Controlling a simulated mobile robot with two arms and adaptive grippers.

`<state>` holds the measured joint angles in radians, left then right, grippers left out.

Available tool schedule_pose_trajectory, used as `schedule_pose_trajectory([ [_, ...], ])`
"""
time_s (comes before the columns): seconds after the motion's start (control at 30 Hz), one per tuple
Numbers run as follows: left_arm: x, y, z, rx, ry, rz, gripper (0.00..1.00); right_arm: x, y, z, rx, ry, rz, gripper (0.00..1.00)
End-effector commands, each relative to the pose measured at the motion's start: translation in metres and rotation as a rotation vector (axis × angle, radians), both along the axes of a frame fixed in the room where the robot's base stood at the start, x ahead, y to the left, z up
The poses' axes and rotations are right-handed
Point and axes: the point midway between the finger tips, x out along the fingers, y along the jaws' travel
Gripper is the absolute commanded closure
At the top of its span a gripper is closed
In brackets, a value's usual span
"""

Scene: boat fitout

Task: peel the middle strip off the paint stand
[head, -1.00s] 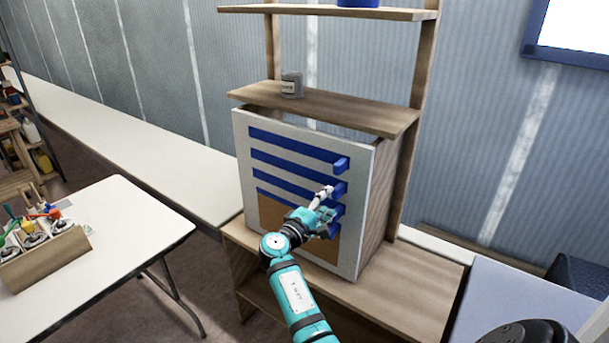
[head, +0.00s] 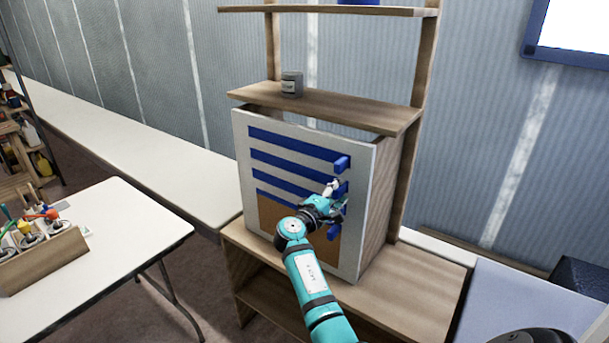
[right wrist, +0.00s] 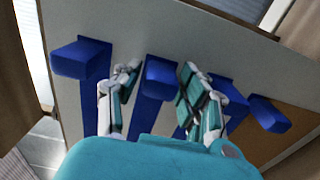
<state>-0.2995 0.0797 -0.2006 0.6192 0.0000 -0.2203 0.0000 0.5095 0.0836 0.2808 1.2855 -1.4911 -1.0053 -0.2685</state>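The paint stand (head: 366,200) is an upright pale panel on a wooden bench. Several blue strips cross it, each ending at the right in a raised blue tab, above a brown area. My right gripper (head: 333,188) is at the tab of the second strip from the top (head: 290,165). In the right wrist view, its fingers (right wrist: 158,82) are open on either side of this tab (right wrist: 161,74), with gaps visible. The top tab (right wrist: 80,59) is left of the fingers. The lower tabs are on the right, one partly hidden behind a finger. My left gripper is out of view.
A wooden shelf (head: 330,105) with a grey can (head: 291,84) is above the panel. The bench (head: 400,285) has free room at its front right. A white table (head: 130,235) with a wooden tool box (head: 45,262) stands at the left.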

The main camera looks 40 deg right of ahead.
Motion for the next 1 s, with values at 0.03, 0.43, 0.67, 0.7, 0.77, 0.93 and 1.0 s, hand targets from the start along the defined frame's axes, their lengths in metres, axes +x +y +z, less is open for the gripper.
schedule_pose_trajectory([
  [0.03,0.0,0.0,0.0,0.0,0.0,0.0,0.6,0.0,0.0,0.0,0.0,0.0,0.0,0.67],
  [0.43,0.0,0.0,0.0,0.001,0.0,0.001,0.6,0.0,0.0,0.0,0.0,0.0,0.0,0.96],
  [0.67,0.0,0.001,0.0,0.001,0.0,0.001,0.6,-0.001,0.004,-0.001,0.001,0.0,0.001,0.96],
  [0.7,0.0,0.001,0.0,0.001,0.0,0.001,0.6,-0.001,0.006,-0.001,0.001,0.0,0.001,0.96],
  [0.77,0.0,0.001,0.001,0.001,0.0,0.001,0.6,-0.002,0.008,-0.001,0.001,0.001,0.001,0.96],
  [0.93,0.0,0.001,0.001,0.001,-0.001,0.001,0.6,-0.004,0.015,-0.001,0.001,0.001,0.002,0.96],
  [1.0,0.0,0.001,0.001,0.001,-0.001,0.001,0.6,-0.005,0.017,-0.001,0.001,0.001,0.001,0.96],
])
